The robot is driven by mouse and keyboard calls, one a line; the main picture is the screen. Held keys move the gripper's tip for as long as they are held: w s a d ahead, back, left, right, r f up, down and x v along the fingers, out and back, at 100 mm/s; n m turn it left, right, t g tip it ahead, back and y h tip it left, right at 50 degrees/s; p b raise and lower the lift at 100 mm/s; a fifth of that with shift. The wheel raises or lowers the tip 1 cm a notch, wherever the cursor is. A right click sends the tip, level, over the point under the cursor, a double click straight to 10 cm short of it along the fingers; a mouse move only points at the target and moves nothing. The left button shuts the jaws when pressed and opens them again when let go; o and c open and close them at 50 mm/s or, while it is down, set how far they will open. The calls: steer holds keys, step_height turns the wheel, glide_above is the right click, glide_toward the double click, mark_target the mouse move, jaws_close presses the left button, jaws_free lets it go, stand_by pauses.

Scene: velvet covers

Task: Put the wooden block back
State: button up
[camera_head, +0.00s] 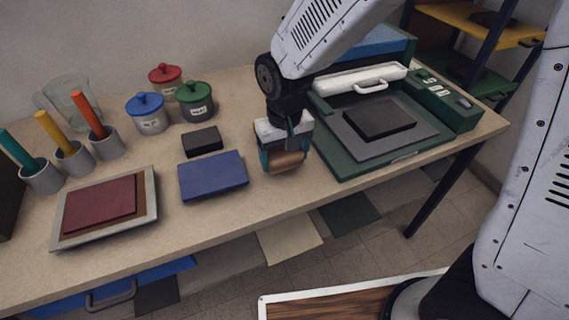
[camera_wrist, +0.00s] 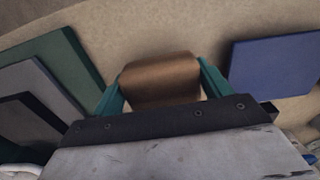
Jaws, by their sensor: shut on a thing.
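The wooden block (camera_head: 285,161) is brown with a rounded top and is held between the teal fingers of my gripper (camera_head: 284,156). In the wrist view the block (camera_wrist: 160,78) fills the gap between the two fingers of my gripper (camera_wrist: 161,84). My gripper is shut on it, over the table (camera_head: 235,223) between the blue slab and the green machine. I cannot tell whether the block touches the table.
A blue slab (camera_head: 212,176) and a small black block (camera_head: 202,141) lie left of my gripper. A green machine (camera_head: 340,165) with a black slab (camera_head: 379,118) stands right. A tray (camera_head: 62,231) holds a red slab (camera_head: 100,203). Lidded jars (camera_head: 147,113) stand behind.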

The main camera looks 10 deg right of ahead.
mark_target(285, 165)
steer(key=shift+f, duration=1.75)
steer(key=shift+f, duration=0.1)
steer(key=o, duration=1)
steer(key=shift+o, duration=0.2)
step_height(285, 165, up, 12)
steer(key=shift+d+r, duration=0.1)
steer(key=shift+r, duration=0.1)
